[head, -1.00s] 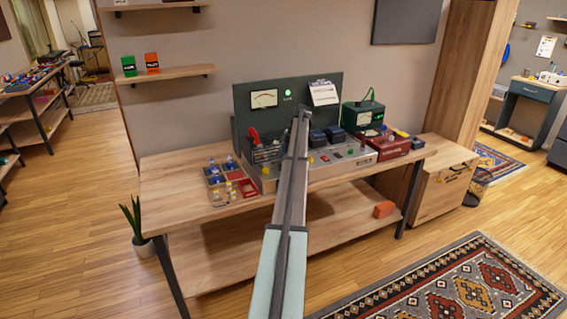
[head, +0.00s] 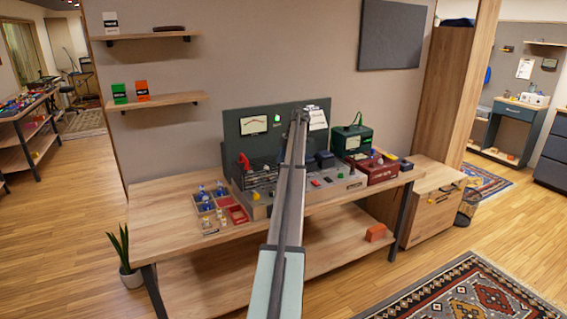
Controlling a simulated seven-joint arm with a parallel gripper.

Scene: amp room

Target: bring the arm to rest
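My arm reaches from the bottom middle of the head view up toward the workbench (head: 165,203). My gripper (head: 301,113) is at the far end of the arm, in front of the bench's dark back panel (head: 232,150) and beside the white paper sheet (head: 318,119). It is small and seen from behind, so its fingers cannot be made out. I cannot tell whether it holds anything. The arm hides the middle of the grey control console (head: 345,181).
A sectioned parts tray (head: 211,211) is left of the console. A red box (head: 378,170) and green meter (head: 352,140) are at its right. A wooden cabinet (head: 430,212) stands right of the bench. Wall shelves (head: 160,103) hang at upper left. A patterned rug (head: 455,295) lies at lower right.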

